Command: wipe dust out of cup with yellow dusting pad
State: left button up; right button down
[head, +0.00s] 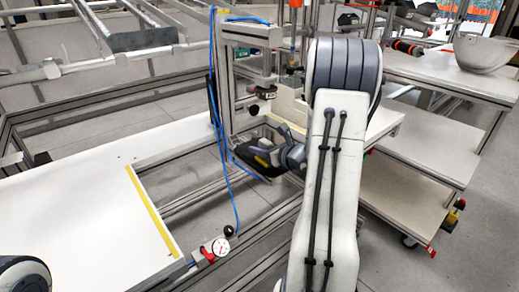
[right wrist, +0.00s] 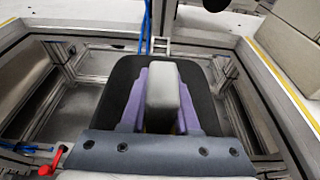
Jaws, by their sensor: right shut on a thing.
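My right gripper (head: 270,154) reaches down into the frame at the middle of the head view, largely hidden by my own arm. It is shut on a yellow pad (head: 262,161), of which only a small patch shows. A black, rounded, cup-like thing (head: 240,158) lies at and around the fingers. In the right wrist view the black thing (right wrist: 115,85) spreads behind my right gripper (right wrist: 162,75). I cannot tell whether the pad touches it, and no dust can be made out. My left gripper is outside the view.
Metal frame posts and a blue hose (head: 222,150) stand close left of the right gripper. A pale helmet shell (head: 485,52) sits on the right table.

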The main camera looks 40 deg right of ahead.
jog(key=shift+f+b, duration=0.2)
jog(key=shift+b, duration=0.35)
dwell(0.9)
jog(key=shift+s+f, duration=0.15)
dwell(0.5)
jog(key=shift+s, duration=0.85)
jog(key=shift+f, duration=0.1)
jog(key=shift+w, duration=0.4)
jog(key=shift+w+a+r, duration=0.1)
jog(key=shift+w+r, duration=0.1)
jog(key=shift+w, duration=0.95)
